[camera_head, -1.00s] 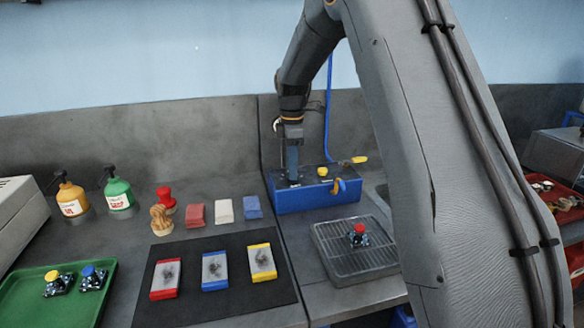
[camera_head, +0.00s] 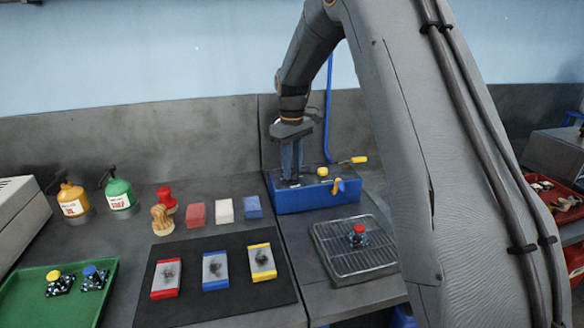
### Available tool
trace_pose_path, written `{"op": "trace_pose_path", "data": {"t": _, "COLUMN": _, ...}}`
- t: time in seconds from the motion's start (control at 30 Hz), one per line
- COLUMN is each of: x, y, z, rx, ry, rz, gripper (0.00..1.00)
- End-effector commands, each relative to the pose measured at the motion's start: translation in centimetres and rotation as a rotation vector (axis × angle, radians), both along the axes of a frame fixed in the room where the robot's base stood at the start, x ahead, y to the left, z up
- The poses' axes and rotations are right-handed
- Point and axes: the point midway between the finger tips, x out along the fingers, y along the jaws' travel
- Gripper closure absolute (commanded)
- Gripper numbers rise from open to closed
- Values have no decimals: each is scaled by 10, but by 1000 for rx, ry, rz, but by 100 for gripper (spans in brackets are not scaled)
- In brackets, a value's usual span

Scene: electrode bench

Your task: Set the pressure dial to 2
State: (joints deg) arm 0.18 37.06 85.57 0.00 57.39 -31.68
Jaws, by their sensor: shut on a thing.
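A blue box (camera_head: 305,200) with a dark top stands at the back of the bench, right of the seam. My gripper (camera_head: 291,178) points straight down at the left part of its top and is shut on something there. That is where the pressure dial would sit, but my fingers hide it, and its mark and numbers cannot be read.
A wire rack tray (camera_head: 333,265) with a red-topped part (camera_head: 359,231) lies in front of the box. Left are a black mat (camera_head: 205,309) with several plates, coloured blocks (camera_head: 224,211), brushes, bottles and a green tray (camera_head: 22,314). A blue hose (camera_head: 328,110) rises behind the box.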

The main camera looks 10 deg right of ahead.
Motion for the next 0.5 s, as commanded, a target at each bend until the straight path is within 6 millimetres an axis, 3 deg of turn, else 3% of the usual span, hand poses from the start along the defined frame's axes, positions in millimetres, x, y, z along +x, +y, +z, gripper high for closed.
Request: {"op": "trace_pose_path", "data": {"t": 0.5, "x": 1, "y": 0, "z": 2, "rx": 0, "ry": -3, "rz": -322, "gripper": 98}}
